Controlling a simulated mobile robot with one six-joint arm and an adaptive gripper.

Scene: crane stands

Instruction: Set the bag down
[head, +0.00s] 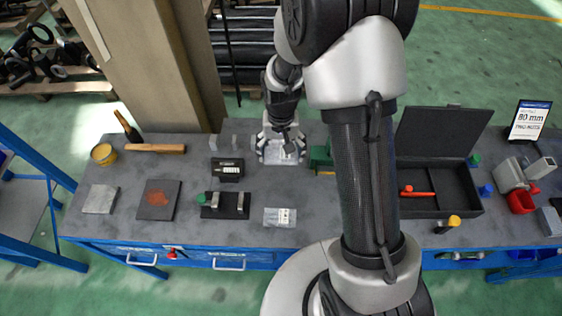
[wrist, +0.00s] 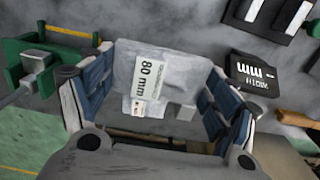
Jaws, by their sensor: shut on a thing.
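A clear bag (wrist: 183,75) with a white label reading 80 mm sits between the fingers of my gripper (wrist: 160,82) in the wrist view. Both blue-padded fingers are at its sides, and my gripper is shut on it. In the head view my gripper (head: 281,153) is over the back middle of the grey bench (head: 165,230), with the pale bag (head: 283,155) partly hidden by the fingers. I cannot tell whether the bag touches the bench top. A second labelled bag (head: 279,217) lies near the front edge.
A green vise (head: 320,157) stands close right of my gripper. A black labelled box (head: 227,169) and a black fixture plate (head: 224,206) are to the left. An open black case (head: 440,185) and an 80 mm sign (head: 530,120) are at right.

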